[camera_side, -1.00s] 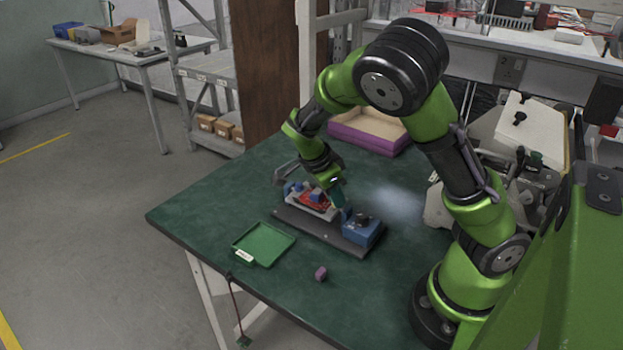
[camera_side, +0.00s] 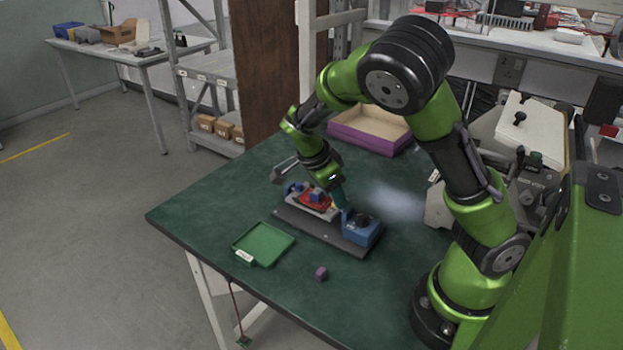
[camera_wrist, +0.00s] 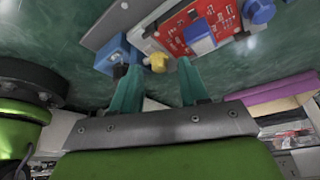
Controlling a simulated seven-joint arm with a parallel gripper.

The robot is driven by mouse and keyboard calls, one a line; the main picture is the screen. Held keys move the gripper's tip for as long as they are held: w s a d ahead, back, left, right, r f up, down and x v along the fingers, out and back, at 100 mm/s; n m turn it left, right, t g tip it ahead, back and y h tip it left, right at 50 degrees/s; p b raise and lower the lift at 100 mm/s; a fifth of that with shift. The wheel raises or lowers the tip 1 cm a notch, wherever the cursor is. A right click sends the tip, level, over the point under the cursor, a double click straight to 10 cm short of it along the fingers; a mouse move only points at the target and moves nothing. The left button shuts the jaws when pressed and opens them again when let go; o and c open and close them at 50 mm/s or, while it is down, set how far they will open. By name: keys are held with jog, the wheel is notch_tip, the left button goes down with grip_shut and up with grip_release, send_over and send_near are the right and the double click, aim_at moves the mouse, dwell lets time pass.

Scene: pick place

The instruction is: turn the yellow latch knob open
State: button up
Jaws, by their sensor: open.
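The yellow latch knob (camera_wrist: 158,62) shows in the wrist view beside the blue block (camera_wrist: 118,52), close to the red circuit board (camera_wrist: 200,30). My gripper (camera_wrist: 157,75) is open, its two teal fingers apart on either side of the knob in that view. I cannot tell whether the fingers touch it. In the side view my gripper (camera_side: 340,200) hangs over the dark fixture plate (camera_side: 305,230), between the red board (camera_side: 313,201) and the blue block (camera_side: 362,230). The knob is mostly hidden there.
A green tray (camera_side: 263,244) lies to the left on the green table (camera_side: 210,205). A small purple cube (camera_side: 321,273) lies in front of the fixture. A purple-sided box (camera_side: 370,130) stands at the back. The table's front left is largely clear.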

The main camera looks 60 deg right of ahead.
jog(key=v, duration=1.6)
jog(key=shift+a+r, duration=0.1)
